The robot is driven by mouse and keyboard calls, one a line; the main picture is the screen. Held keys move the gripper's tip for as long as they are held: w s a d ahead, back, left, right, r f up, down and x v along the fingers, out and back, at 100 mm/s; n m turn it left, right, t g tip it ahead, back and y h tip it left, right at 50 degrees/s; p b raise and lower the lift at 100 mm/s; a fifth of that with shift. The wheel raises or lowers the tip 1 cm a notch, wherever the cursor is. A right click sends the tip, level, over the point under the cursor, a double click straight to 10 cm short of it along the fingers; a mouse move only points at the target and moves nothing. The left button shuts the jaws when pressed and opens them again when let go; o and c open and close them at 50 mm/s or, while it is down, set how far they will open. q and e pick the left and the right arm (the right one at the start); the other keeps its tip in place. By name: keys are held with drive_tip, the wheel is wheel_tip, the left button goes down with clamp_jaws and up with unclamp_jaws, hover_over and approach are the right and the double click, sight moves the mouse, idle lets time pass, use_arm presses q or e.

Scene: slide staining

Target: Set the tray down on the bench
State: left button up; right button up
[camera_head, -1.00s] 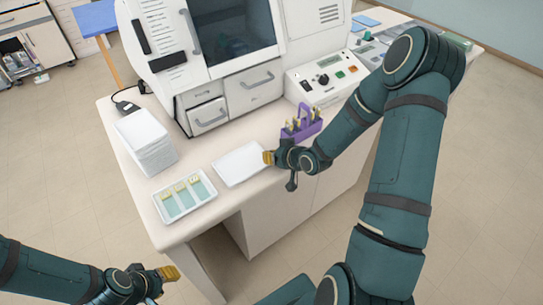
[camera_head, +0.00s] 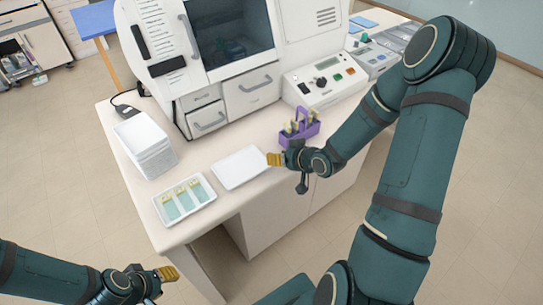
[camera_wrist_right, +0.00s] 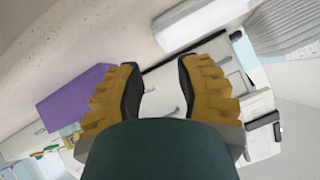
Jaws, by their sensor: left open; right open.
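A plain white empty tray (camera_head: 241,167) lies flat on the bench (camera_head: 227,199) near its front edge. My right gripper (camera_head: 274,159) is open, just off the tray's right end, with a narrow gap that is hard to judge. In the right wrist view the right gripper's two yellow fingers (camera_wrist_right: 158,88) stand apart with nothing between them. A white flat thing in that view, apparently the tray (camera_wrist_right: 190,24), lies beyond the fingertips. My left gripper (camera_head: 168,273) is open and empty, low in front of the bench, away from the tray.
A shallow white tray with several slides (camera_head: 184,198) lies left of the empty tray. A stack of white trays (camera_head: 145,142) stands behind it. A purple rack (camera_head: 300,130) stands close behind my right gripper. A large machine (camera_head: 228,85) and a control box (camera_head: 325,80) fill the back.

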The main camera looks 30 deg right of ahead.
sight(249, 196)
drive_tip(key=v, duration=0.7)
drive_tip(key=a+f+g, duration=0.1)
drive_tip(key=a+f, duration=0.1)
drive_tip(key=a, duration=0.2)
drive_tip(key=a+f+g+y, duration=0.1)
drive_tip(key=a+f, duration=0.2)
drive_tip(key=a, duration=0.1)
drive_tip(key=a+f+g+p, duration=0.1)
drive_tip(key=a+f, duration=0.1)
drive_tip(key=a, duration=0.3)
drive_tip(key=shift+w+f, duration=0.15)
drive_tip(key=shift+f, duration=0.05)
drive_tip(key=s+a+f+g, duration=0.5)
drive_tip(key=s+a+f, duration=0.1)
drive_tip(key=a, duration=0.5)
drive_tip(key=shift+s, duration=0.55)
